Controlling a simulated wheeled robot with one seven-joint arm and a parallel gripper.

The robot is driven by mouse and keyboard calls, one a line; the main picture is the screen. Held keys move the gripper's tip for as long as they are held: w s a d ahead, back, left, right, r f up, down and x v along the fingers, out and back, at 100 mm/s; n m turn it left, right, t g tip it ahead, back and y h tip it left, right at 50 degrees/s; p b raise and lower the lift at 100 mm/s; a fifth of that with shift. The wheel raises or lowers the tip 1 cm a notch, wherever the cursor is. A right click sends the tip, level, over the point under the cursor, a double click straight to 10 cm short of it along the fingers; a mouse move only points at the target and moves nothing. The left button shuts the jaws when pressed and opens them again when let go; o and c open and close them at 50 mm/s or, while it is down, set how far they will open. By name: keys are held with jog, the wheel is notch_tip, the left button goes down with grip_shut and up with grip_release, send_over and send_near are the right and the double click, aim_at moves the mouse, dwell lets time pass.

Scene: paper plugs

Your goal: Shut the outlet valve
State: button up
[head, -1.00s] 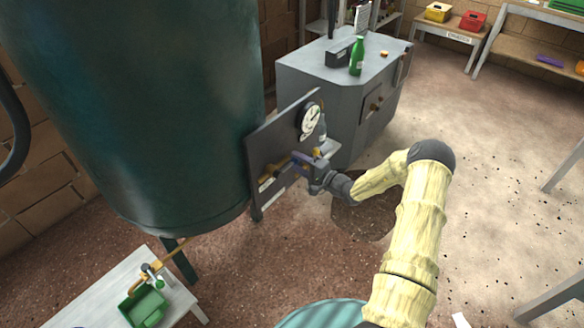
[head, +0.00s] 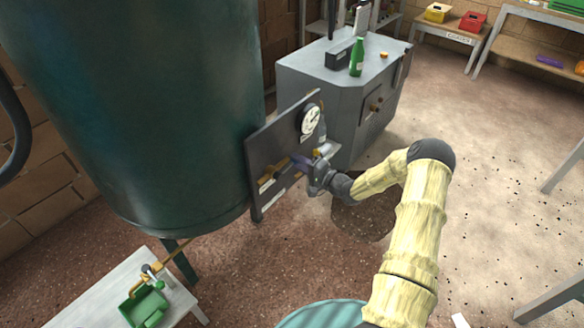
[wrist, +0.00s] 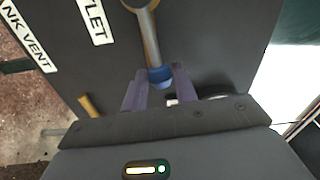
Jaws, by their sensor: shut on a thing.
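The dark valve panel (head: 262,150) stands beside the big green tank (head: 150,90). My gripper (head: 299,164) is at the front of this panel. In the wrist view my gripper's purple fingers (wrist: 160,74) are shut on the blue-tipped end of a metal lever (wrist: 149,38). The lever runs up from between the fingers, beside a white label (wrist: 97,20) of which "TLET" is readable. A second label (wrist: 30,35) reads "NK VENT".
A round gauge (head: 310,119) sits on the panel above my gripper. A grey cabinet (head: 325,75) with a green bottle (head: 357,57) stands behind. A low table (head: 95,296) holds a green tray (head: 143,306).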

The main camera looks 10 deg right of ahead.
jog(key=shift+s+a+r+n, duration=0.1)
jog(key=shift+r+n, duration=0.6)
jog(key=shift+n, duration=0.3)
jog(key=shift+r, duration=0.1)
jog(key=shift+s+a+r+n+p, duration=0.15)
jog(key=shift+a+r+n+p, duration=0.1)
jog(key=shift+r+n, duration=0.4)
jog(key=shift+s+a+r+n+p, duration=0.1)
jog(key=shift+s+r+n+p, duration=0.15)
jog(key=shift+n, duration=0.6)
jog(key=shift+w, duration=0.1)
jog(key=shift+r, duration=0.15)
jog(key=shift+s+a+r+n+b, duration=0.15)
jog(key=shift+s+a+r+n, duration=0.2)
jog(key=shift+n, duration=0.45)
jog(key=shift+s+a+r+n+b, duration=0.1)
jog(key=shift+a+r+n+b, duration=0.1)
jog(key=shift+r+n, duration=0.45)
jog(key=shift+f+n, duration=0.2)
jog(key=shift+n, duration=0.05)
